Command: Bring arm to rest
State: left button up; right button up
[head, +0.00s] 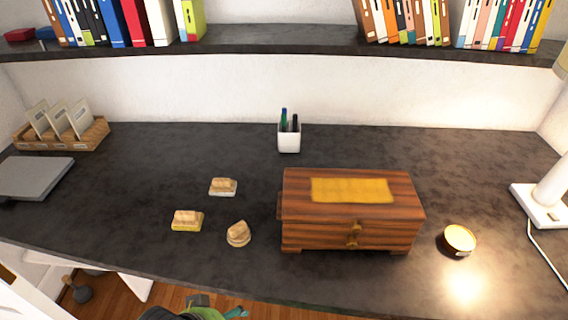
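Neither of my grippers nor either arm shows in the head view. The task names only an arm, and no arm is visible here. On the dark desk (330,145), a striped wooden box (320,228) with a yellow panel on its lid and a small brass-coloured clasp stands shut right of the middle. Left of it lie three small stamp-like wooden pieces: one with a white base (223,187), one with a yellow base (187,220) and a rounder one (238,234).
A white pen cup (289,138) stands at the back. A wooden card rack (62,134) and a grey flat slab (36,178) are at the left. A glowing round candle (459,240) and a white lamp (545,200) are at the right. A bookshelf (280,40) overhangs the back.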

pick_arm(q)
jog(key=s+a+f+n+y, duration=0.2)
jog(key=s+a, duration=0.4)
jog(key=a, duration=0.1)
notch_tip(320, 180, down, 21)
jog(key=s+g, duration=0.1)
jog(key=s+a+f+g, duration=0.1)
jog(key=s+a+f, duration=0.2)
jog(key=s+f, duration=1.2)
jog(key=shift+s+f+g+y, duration=0.3)
jog(key=shift+f, duration=0.05)
